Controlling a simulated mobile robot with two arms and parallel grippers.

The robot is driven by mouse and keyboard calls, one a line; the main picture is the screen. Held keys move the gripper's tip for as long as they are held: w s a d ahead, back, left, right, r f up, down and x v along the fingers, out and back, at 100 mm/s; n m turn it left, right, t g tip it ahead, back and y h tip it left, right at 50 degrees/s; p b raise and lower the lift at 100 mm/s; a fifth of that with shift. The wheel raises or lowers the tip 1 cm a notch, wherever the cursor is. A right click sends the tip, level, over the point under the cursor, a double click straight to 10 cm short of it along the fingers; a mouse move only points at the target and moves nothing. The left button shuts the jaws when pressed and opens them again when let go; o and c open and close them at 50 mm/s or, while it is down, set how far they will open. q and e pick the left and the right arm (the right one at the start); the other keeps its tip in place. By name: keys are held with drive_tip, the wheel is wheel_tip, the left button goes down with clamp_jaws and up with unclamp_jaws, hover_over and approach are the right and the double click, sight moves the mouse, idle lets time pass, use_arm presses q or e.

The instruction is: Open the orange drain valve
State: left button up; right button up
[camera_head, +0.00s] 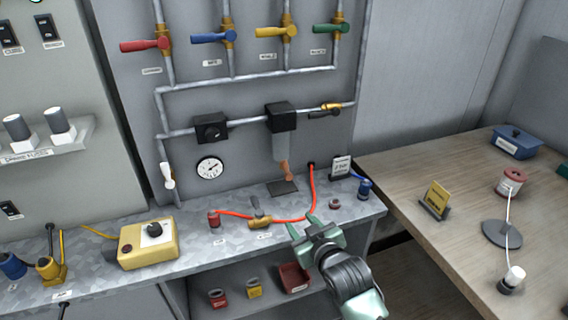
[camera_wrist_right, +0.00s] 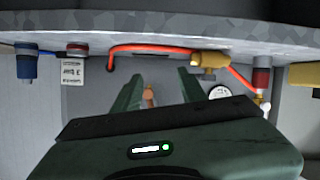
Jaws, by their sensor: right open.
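The orange drain valve (camera_head: 286,171) hangs at the bottom of a clear grey filter bowl (camera_head: 282,147) under a black block (camera_head: 281,117) on the back panel. My right gripper (camera_head: 302,224) is open and empty, over the front of the grey bench, in front of and below the valve and apart from it. In the right wrist view, which is upside down, a small orange piece (camera_wrist_right: 148,97) that looks like the valve shows between the two open green fingers (camera_wrist_right: 160,88), farther off. Its handle's exact position is too small to tell. My left gripper is out of view.
A red hose (camera_head: 313,190) loops over the bench to a brass fitting (camera_head: 260,220) close to my right gripper. A dark square plate (camera_head: 283,187) lies under the valve. A blue fitting (camera_head: 365,188) and label stand (camera_head: 340,167) are to the right.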

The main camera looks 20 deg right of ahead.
sight(285, 164)
drive_tip(key=w+r+t, duration=0.1)
drive_tip(key=w+r, duration=0.1)
drive_tip(key=w, duration=0.3)
drive_tip(key=w+r+t+p, duration=0.1)
drive_tip(key=w+r, duration=0.2)
drive_tip(key=w, duration=0.2)
drive_tip(key=w+r+t, duration=0.2)
drive_tip(key=w+r, duration=0.1)
drive_tip(key=w, duration=0.2)
drive_tip(key=shift+w+d+r+n, duration=0.2)
drive_tip(key=shift+w+n, duration=0.1)
drive_tip(key=shift+w, duration=0.05)
clamp_jaws()
